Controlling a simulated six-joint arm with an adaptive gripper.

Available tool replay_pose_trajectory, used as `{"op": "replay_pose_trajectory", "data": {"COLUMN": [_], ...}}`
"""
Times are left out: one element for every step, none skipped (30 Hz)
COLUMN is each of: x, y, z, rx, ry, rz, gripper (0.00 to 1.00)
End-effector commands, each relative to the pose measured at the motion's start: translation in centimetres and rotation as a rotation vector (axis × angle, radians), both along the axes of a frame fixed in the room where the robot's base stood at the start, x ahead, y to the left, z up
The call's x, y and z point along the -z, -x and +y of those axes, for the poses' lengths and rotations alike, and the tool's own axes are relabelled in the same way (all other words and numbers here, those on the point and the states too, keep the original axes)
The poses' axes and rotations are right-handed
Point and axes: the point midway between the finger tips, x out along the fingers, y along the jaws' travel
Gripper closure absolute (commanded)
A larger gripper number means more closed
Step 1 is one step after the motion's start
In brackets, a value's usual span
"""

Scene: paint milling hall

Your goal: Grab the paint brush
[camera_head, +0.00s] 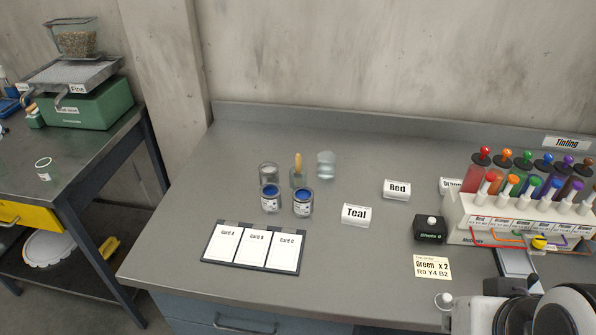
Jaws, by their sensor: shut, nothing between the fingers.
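The paint brush appears to be the upright item with a tan wooden handle (298,163) in the head view. It stands in a small clear jar (298,180) at the middle of the bench, behind two blue paint tins. Its bristle end is hidden in the jar, so I cannot fully confirm that it is a brush. White and dark rounded parts of my arm show at the bottom right corner. My gripper's fingers cannot be made out in this view, and nothing of mine is near the brush.
Two blue tins (270,199) (302,202), a clear jar (268,171) and a glass of clear liquid (326,165) crowd the handle. A card board (209,262) lies in front. Tent labels (355,214) and a tinting rack (520,222) stand right.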

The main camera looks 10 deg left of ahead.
Motion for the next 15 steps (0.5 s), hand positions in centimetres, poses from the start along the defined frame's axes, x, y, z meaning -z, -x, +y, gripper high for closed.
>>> {"op": "replay_pose_trajectory", "data": {"x": [0.00,0.00,0.00,0.00,0.00,0.00,0.00,0.00,0.00,0.00,0.00,0.00,0.00,0.00,0.00], "y": [0.00,0.00,0.00,0.00,0.00,0.00,0.00,0.00,0.00,0.00,0.00,0.00,0.00,0.00,0.00], "z": [0.00,0.00,0.00,0.00,0.00,0.00,0.00,0.00,0.00,0.00,0.00,0.00,0.00,0.00,0.00], "rx": [0.000,0.000,0.000,0.000,0.000,0.000,0.000,0.000,0.000,0.000,0.000,0.000,0.000,0.000,0.000], "ry": [0.000,0.000,0.000,0.000,0.000,0.000,0.000,0.000,0.000,0.000,0.000,0.000,0.000,0.000,0.000], "rz": [0.000,0.000,0.000,0.000,0.000,0.000,0.000,0.000,0.000,0.000,0.000,0.000,0.000,0.000,0.000], "gripper": [1.00,1.00,1.00,1.00,1.00,1.00,1.00,1.00,1.00,1.00,1.00,1.00,0.97,0.90,0.79]}}
